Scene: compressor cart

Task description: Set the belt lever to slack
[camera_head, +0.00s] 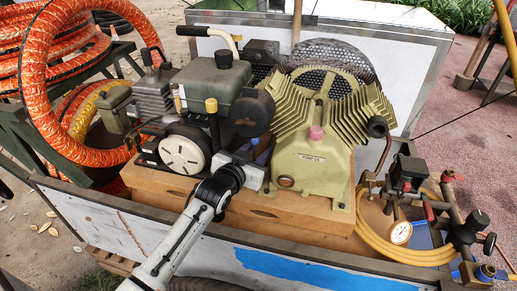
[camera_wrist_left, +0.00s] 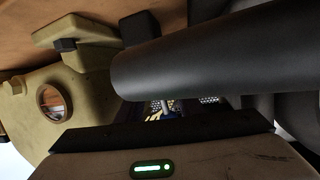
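A bent cream lever with a black grip (camera_head: 193,31) rises behind the engine at the upper left in the head view. It may be the belt lever, but no label shows. My left gripper (camera_head: 256,176) is low between the black-and-green engine (camera_head: 214,86) and the cream compressor pump (camera_head: 316,165), well below that lever. Its fingertips are hidden, so I cannot tell whether it is open. In the left wrist view, a large dark cylinder (camera_wrist_left: 205,55) crosses close to the camera, and the pump (camera_wrist_left: 90,80) is at the left. My right gripper is not in view.
The machines stand on a wooden base (camera_head: 270,212) inside the cart. Orange hose coils (camera_head: 48,110) are at the left. A gauge (camera_head: 400,232), valves and yellow hose (camera_head: 350,245) crowd the right. Above the pump is more open.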

